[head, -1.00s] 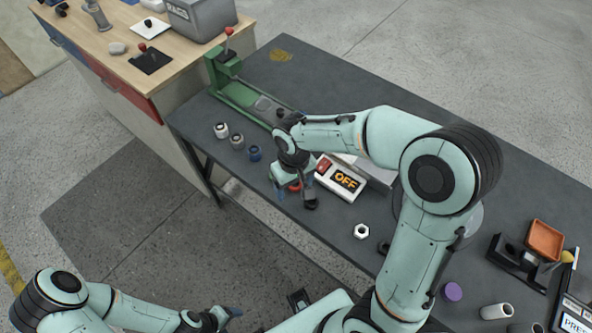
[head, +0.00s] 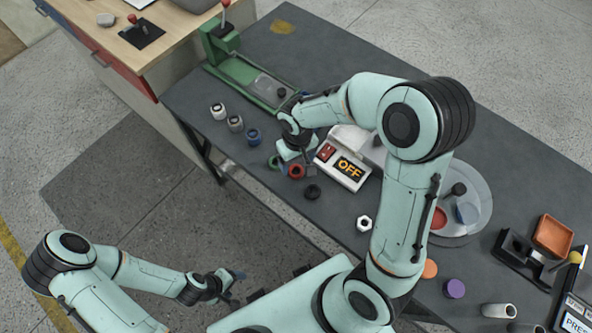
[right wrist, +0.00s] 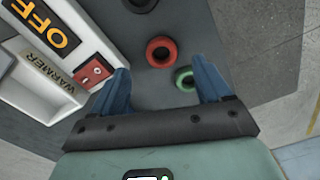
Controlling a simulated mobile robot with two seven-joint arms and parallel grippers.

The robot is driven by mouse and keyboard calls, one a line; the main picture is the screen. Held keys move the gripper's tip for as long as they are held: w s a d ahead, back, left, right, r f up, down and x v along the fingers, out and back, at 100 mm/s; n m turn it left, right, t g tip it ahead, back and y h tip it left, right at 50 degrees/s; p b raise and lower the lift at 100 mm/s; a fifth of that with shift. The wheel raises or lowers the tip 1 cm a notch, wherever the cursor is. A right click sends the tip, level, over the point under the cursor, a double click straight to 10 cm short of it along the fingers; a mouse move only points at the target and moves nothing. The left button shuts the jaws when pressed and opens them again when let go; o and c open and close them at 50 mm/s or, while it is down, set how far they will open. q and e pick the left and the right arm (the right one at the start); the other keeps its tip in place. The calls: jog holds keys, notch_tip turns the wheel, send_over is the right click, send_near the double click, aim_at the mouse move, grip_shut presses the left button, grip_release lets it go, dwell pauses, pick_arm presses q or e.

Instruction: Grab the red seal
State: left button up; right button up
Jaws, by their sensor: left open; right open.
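The red seal (head: 296,171) is a small ring lying on the dark table near its front edge. It lies between a green ring (head: 273,161) and a black ring (head: 312,192). In the right wrist view the red seal (right wrist: 160,51) shows whole, ahead of and between my finger tips, with the green ring (right wrist: 185,79) close to one finger. My right gripper (head: 294,156) is open and empty, beside the red seal on its far side; its height above the table is hard to tell. My left gripper (head: 236,281) is open and empty, away from the table.
The white warmer box with an OFF display (head: 342,172) stands right beside my right gripper; it also shows in the right wrist view (right wrist: 38,50). Several small jars (head: 236,123) stand to the left. A green press (head: 245,80) is behind. A white nut (head: 364,223) lies to the right.

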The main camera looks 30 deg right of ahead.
aim_at(296, 171)
notch_tip(296, 171, down, 5)
jog(key=shift+w+a+f, duration=0.1)
jog(key=shift+f, duration=0.1)
jog(key=c, duration=1.1)
